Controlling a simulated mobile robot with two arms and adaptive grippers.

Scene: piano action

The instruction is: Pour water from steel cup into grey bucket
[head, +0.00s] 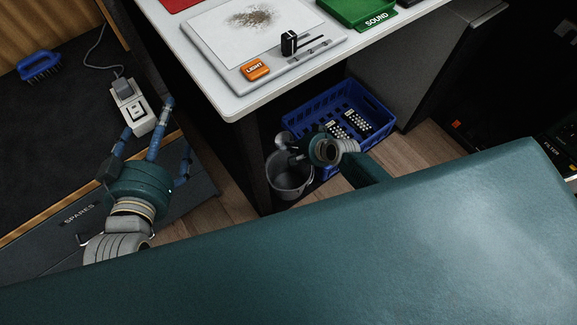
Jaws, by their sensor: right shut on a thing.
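A grey bucket (291,184) stands on the wooden floor beside the table leg. The steel cup (284,140) is tilted over the bucket's mouth, held by my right gripper (293,152). The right gripper is shut on the cup; its fingers are small and partly hidden in this view. I cannot make out any water in the cup or the bucket. My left gripper (146,128) is at the left, above the dark bench, with its fingers spread open and empty near a white switch box.
A blue crate (371,101) with black-and-white items stands behind the bucket. The white table (233,105) carries a paper, an orange LIGHT box (255,69) and a green SOUND tray (358,12). The white switch box (133,105) and blue brush (39,66) are on the dark bench.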

